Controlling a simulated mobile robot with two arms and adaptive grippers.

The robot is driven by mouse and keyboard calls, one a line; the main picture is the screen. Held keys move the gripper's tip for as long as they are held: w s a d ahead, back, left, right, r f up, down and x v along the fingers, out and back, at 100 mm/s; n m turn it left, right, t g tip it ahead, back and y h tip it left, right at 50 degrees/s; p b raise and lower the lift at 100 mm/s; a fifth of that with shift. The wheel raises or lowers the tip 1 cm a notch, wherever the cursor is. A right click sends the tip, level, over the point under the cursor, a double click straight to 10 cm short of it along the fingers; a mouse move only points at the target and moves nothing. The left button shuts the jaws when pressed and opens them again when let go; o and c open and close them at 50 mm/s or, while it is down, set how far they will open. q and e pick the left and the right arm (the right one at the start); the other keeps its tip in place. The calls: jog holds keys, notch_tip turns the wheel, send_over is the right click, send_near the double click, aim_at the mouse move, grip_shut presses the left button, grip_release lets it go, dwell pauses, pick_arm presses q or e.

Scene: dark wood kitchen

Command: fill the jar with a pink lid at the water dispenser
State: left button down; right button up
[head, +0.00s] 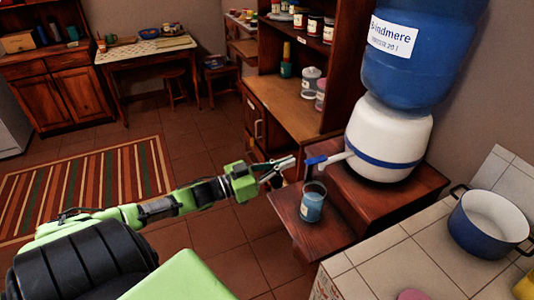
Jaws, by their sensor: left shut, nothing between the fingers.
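The water dispenser has a blue bottle (408,55) on a white base (385,140) with a blue band. Its tap has a blue lever (316,160) at the left. A clear open jar (312,202) with blue in its lower part stands upright on the lower wooden step, below the tap. A flat pink round piece (412,295), possibly its lid, lies on the tiled counter at the bottom edge. My left gripper (285,163) is shut and empty, just left of the lever, with a small gap between them. My right gripper is out of view.
The wooden stand (385,202) carries the dispenser. A blue pot (488,222) sits on the tiled counter (385,265) at the right. A wooden shelf unit (285,98) with several jars stands behind. The floor to the left is clear, with a striped rug (90,185).

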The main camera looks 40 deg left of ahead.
pick_arm(q)
jog(key=shift+v, duration=2.6)
jog(key=shift+s, duration=0.1)
jog(key=s+a+f+n+g+y, duration=0.2)
jog(key=s+a+f+y, duration=0.15)
jog(key=f, duration=0.75)
jog(key=s+a+f+n+g+y, duration=0.15)
jog(key=a+f+y, duration=0.25)
jog(key=f, duration=0.7)
jog(key=s+d+f+g+y, duration=0.1)
jog(key=s+f+g, duration=0.1)
jog(key=s+f, duration=0.45)
jog(key=s+d+f+g, duration=0.2)
jog(key=s+f, duration=0.1)
jog(key=f, duration=0.7)
jog(key=s+d+f+g, duration=0.4)
jog(key=s+d+f, duration=0.4)
jog(key=s+f, duration=0.45)
jog(key=s+d+f+m+g, duration=0.1)
jog(key=s+d+f+g, duration=0.1)
jog(key=s+d+f, duration=0.2)
jog(key=s+d+f+g, duration=0.3)
jog(key=s+d, duration=0.7)
jog(key=d, duration=0.1)
jog(key=shift+s+f+m+h, duration=0.3)
jog(key=shift+f+m+h, duration=0.05)
jog(key=shift+f+h, duration=0.1)
